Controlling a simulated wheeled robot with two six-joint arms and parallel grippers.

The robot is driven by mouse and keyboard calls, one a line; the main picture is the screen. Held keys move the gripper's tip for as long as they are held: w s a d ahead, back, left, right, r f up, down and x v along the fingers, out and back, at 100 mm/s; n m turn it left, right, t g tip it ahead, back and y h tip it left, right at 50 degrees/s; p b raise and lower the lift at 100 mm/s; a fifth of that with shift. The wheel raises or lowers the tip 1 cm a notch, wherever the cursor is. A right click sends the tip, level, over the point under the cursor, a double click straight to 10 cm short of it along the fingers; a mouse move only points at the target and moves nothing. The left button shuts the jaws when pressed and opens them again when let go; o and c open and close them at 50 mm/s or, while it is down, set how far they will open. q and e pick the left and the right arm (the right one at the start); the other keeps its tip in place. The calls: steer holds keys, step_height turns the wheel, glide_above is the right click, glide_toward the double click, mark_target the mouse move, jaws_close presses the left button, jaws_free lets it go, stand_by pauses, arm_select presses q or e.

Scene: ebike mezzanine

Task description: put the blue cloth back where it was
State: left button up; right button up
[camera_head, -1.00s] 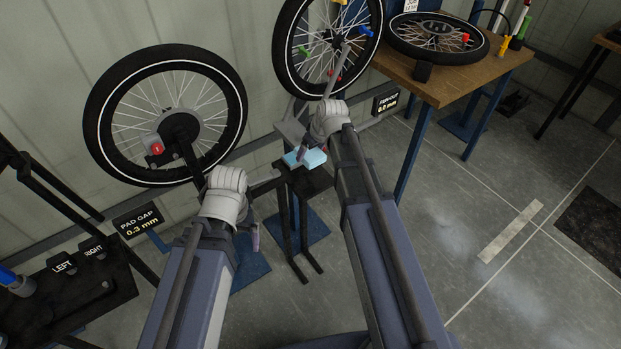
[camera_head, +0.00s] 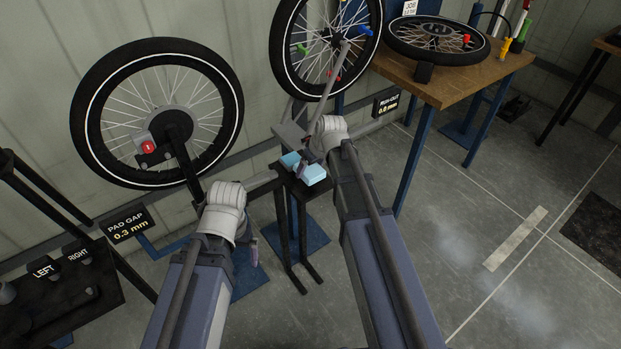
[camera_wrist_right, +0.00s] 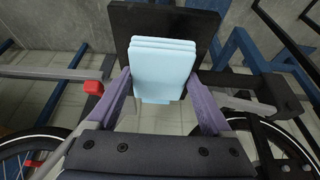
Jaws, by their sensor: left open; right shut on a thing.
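The blue cloth (camera_head: 313,174) is a light-blue folded stack at a small black stand (camera_head: 287,196) between the two wheels. My right gripper (camera_head: 302,166) is shut on it. In the right wrist view the cloth (camera_wrist_right: 163,62) sits between the two purple fingers (camera_wrist_right: 160,84), in front of the black plate (camera_wrist_right: 128,22) and overlapping its near edge. I cannot tell whether the cloth touches the plate. My left gripper (camera_head: 254,250) is open and empty, low beside the stand; its fingers are partly hidden by its wrist.
A wheel (camera_head: 83,130) stands at left and another (camera_head: 279,50) behind the cloth. A wooden table (camera_head: 450,85) with a lying wheel (camera_head: 436,38) is at the right. A dark bench (camera_head: 75,305) marked LEFT and RIGHT is at lower left. The floor at right is mostly clear.

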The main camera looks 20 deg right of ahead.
mark_target(313, 171)
step_height(313, 171, down, 4)
steer(key=b, duration=0.3)
steer(key=shift+r, duration=0.25)
steer(key=o, duration=1)
steer(key=shift+c, duration=0.2)
steer(key=p+v, duration=1.1)
steer(key=v, duration=0.1)
